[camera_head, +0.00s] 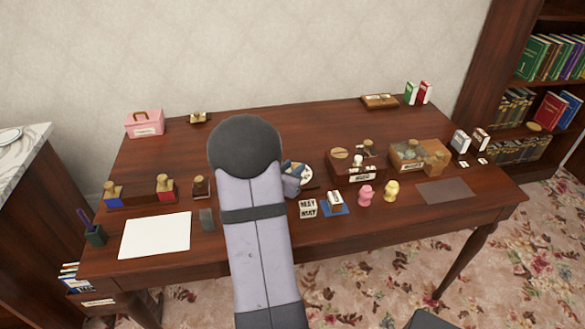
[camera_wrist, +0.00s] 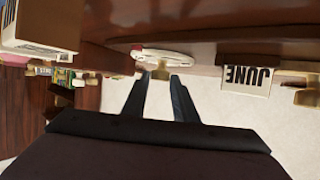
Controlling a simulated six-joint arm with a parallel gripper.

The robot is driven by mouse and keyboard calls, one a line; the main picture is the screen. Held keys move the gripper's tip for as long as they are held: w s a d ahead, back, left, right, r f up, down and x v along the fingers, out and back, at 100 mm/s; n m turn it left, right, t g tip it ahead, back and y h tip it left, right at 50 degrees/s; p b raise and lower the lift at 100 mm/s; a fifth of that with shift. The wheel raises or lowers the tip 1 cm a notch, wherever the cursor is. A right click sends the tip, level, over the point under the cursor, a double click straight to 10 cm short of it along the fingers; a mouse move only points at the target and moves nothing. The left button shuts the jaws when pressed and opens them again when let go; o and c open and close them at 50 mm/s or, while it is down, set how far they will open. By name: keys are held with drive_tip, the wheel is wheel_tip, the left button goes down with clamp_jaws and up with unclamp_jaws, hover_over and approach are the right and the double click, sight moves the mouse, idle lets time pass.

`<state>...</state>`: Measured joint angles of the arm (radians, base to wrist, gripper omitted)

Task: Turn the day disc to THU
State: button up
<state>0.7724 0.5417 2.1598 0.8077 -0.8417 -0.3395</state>
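The white day disc (camera_head: 307,173) stands on the desk just right of my arm in the head view, partly hidden by my gripper (camera_head: 291,178). Its lettering is too small to read. In the wrist view, which is upside down, the disc (camera_wrist: 163,56) shows nearly edge-on with a small tan knob (camera_wrist: 160,74) below it. My gripper (camera_wrist: 158,77) has its two dark fingers apart, with the knob between or just beyond the tips. I cannot tell whether the fingers touch it. Which day the disc shows cannot be read.
A JUNE card (camera_wrist: 246,78) is right of the disc in the wrist view. In the head view, a lettered white block (camera_head: 308,209) and pink figure (camera_head: 366,195) stand in front. A wooden box (camera_head: 420,155) is farther right. White paper (camera_head: 156,235) lies left.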

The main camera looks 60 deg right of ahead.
clamp_jaws()
drive_tip(key=shift+w+r+m+g+p, duration=0.15)
drive_tip(key=shift+r+m+g+p, duration=0.2)
drive_tip(key=shift+p, duration=0.5)
drive_tip(key=shift+f+m+g+p, duration=0.25)
drive_tip(key=shift+m+g+p, duration=0.25)
drive_tip(key=shift+g, duration=0.15)
drive_tip(key=o, duration=0.5)
unclamp_jaws()
drive_tip(key=shift+v, duration=3.65)
drive_tip(key=shift+f, duration=0.15)
